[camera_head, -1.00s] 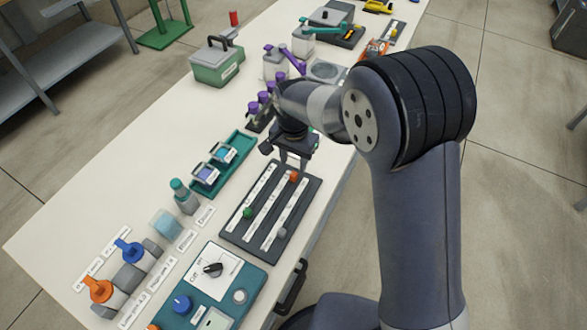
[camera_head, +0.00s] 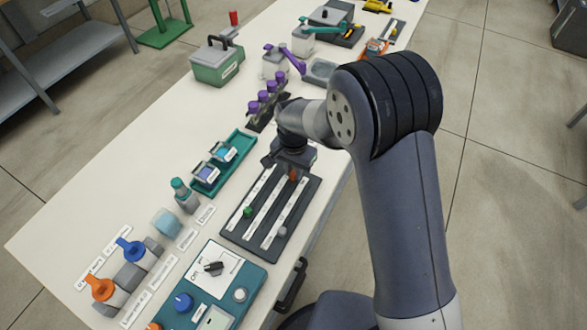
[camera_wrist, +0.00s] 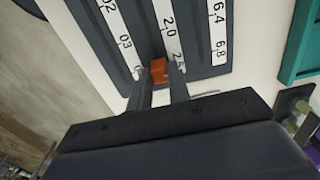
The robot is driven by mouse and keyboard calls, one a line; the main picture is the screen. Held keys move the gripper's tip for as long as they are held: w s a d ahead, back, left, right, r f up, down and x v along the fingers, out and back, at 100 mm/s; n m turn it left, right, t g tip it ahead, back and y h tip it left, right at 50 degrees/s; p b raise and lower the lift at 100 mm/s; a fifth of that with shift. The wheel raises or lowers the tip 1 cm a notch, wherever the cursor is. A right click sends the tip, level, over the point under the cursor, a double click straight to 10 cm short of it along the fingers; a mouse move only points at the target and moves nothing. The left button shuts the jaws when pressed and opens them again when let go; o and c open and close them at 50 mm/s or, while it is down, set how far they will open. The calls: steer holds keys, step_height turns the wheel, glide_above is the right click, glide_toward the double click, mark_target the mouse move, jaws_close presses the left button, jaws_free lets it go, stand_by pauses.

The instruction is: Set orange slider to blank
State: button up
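The dark slider panel (camera_head: 238,236) lies on the table with white label strips. Its orange slider (camera_head: 294,175) is near the far end, by the middle strip. In the wrist view the orange slider (camera_wrist: 158,70) sits beside the 2.5 mark, partly hidden by my fingers. The green slider (camera_head: 248,212) and grey slider (camera_head: 282,232) are nearer the other end. My gripper (camera_wrist: 160,76) is down at the panel, with one finger on each side of the orange slider. I cannot tell if the fingers touch it.
A teal tray (camera_head: 236,150) with small containers stands left of the panel. A row of purple-capped items (camera_head: 262,98) is behind my gripper. A teal control box (camera_head: 236,296) with knobs is in front. The table's right edge is close to the panel.

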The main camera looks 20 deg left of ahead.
jaws_close()
steer(key=shift+s, duration=0.1)
steer(key=s+b, duration=0.1)
steer(key=s, duration=0.4)
steer(key=s+a+b, duration=0.1)
steer(key=s, duration=0.4)
steer(key=s+b, duration=0.1)
steer(key=s, duration=0.5)
steer(key=shift+a, duration=0.2)
steer(key=o, duration=0.6)
jaws_free()
steer(key=shift+s, duration=0.15)
step_height(320, 180, up, 11)
steer(key=shift+f, duration=0.1)
